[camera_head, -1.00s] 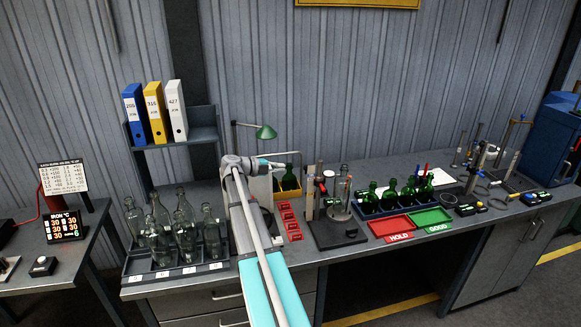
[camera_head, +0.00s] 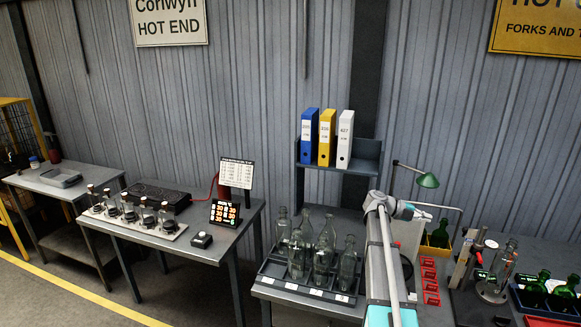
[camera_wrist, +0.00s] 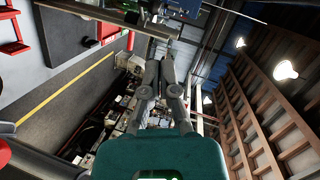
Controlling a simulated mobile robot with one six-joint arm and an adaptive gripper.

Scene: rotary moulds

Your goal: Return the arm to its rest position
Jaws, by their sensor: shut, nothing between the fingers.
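My gripper (camera_head: 426,216) points to the right there, small in the picture, near the green desk lamp and above the bench. In the wrist view my gripper (camera_wrist: 160,65) has its two fingers close together with nothing between them. The wrist view looks out over the hall, with floor on the left and a roof on the right.
Clear bottles (camera_head: 322,262) stand in a rack beside my arm. Binders (camera_head: 327,137) sit on a shelf behind. A side table (camera_head: 186,238) stands left, with floor between.

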